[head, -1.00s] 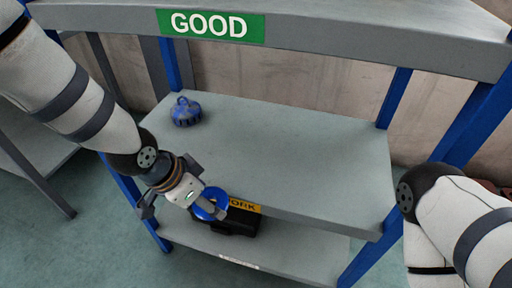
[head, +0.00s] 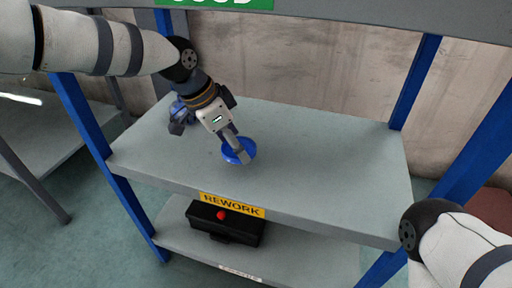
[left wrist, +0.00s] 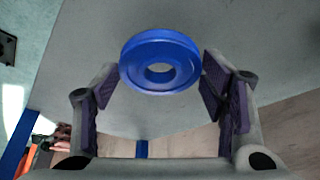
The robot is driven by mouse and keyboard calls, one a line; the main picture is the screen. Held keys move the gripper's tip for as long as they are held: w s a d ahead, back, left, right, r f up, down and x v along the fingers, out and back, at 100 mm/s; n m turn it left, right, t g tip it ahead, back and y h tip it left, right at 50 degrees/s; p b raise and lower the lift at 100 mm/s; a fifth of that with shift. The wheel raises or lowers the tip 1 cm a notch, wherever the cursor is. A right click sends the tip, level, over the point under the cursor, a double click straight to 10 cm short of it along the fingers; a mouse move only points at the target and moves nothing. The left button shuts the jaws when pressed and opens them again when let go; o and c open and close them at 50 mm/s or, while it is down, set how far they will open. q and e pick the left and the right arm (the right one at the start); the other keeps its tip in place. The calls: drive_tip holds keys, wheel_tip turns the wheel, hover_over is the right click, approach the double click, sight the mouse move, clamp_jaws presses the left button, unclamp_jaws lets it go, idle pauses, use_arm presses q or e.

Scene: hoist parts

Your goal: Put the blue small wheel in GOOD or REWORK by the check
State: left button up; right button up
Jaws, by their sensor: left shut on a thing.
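The blue small wheel (head: 238,151), a round disc with a centre hole, is at the fingertips of my left gripper (head: 234,142). It also shows in the left wrist view (left wrist: 160,62), between the two purple-padded fingers (left wrist: 165,95). The gripper is shut on it, over the shelf marked REWORK (head: 330,185); I cannot tell whether the wheel touches the surface. The yellow REWORK label (head: 232,205) is on that shelf's front edge. The green GOOD label (head: 215,3) is on the upper shelf, cut by the frame's top. My right gripper is out of view.
The shelf's middle and right are clear. A black box with a red button (head: 226,222) is on the lower shelf. Blue posts (head: 415,82) stand at the sides.

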sight(253, 142)
use_arm(q)
drive_tip(key=d, duration=0.1)
drive_tip(key=w+d, duration=0.1)
drive_tip(key=d, duration=0.1)
drive_tip(key=w+d, duration=0.1)
drive_tip(key=shift+w+d+b, duration=0.2)
drive_tip(key=shift+d+b, duration=0.1)
drive_tip(key=shift+d+f, duration=0.15)
drive_tip(key=shift+f, duration=0.25)
drive_tip(key=shift+w+f, duration=0.1)
drive_tip(key=shift+f, duration=1.2)
drive_tip(key=o, duration=1.7)
drive_tip(key=shift+f, duration=0.2)
drive_tip(key=shift+c, duration=0.2)
drive_tip(key=shift+r, duration=0.15)
